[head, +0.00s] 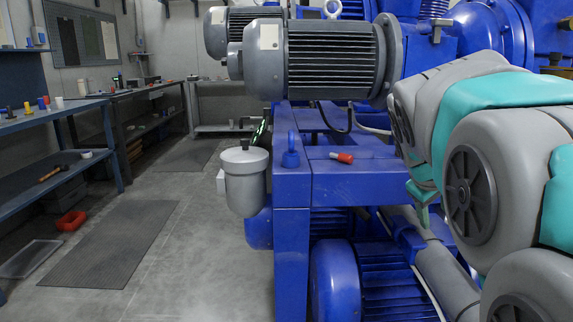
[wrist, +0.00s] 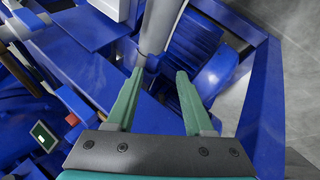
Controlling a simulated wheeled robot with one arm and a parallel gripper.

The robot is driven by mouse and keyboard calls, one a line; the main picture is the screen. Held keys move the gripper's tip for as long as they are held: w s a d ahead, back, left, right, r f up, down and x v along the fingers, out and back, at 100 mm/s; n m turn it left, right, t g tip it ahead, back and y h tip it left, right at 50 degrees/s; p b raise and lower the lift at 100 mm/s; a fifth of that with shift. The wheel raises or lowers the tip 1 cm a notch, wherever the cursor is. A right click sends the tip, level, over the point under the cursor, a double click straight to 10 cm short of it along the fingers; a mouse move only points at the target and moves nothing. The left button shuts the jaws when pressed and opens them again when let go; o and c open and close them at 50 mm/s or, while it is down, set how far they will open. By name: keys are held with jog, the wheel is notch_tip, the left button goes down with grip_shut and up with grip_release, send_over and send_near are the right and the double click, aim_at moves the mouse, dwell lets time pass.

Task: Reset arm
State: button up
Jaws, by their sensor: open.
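My arm (head: 470,170), grey and teal, folds down along the right side of the head view. My gripper (wrist: 158,75) has two green fingers, apart from each other, with nothing visible held between them. In the head view a green part of it shows below the arm, and most of it is hidden. In the wrist view the fingers point toward a grey pipe (wrist: 161,24) and blue machine frame (wrist: 262,100). I cannot tell whether a finger touches the pipe.
The blue machine with grey motors (head: 330,55) stands close to my arm. A red-tipped item (head: 342,157) lies on its frame. A grey canister (head: 244,180) hangs at its left. Workbenches (head: 50,118) line the left wall, and the floor aisle (head: 190,225) has free room.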

jog(key=s+a+f+m+g+y, duration=0.1)
jog(key=s+a+f+g, duration=0.1)
jog(key=s+a+f, duration=0.2)
jog(key=s+a+f+m+g+y, duration=0.1)
jog(key=s+a+f, duration=0.4)
jog(key=s+f, duration=0.6)
jog(key=s+a+f+m+g+y, duration=0.2)
jog(key=s+f, duration=0.6)
jog(key=s, duration=0.7)
jog(key=shift+s+a+g+y, duration=0.15)
jog(key=shift+a+g+y, duration=0.45)
jog(key=shift+a+g, duration=0.5)
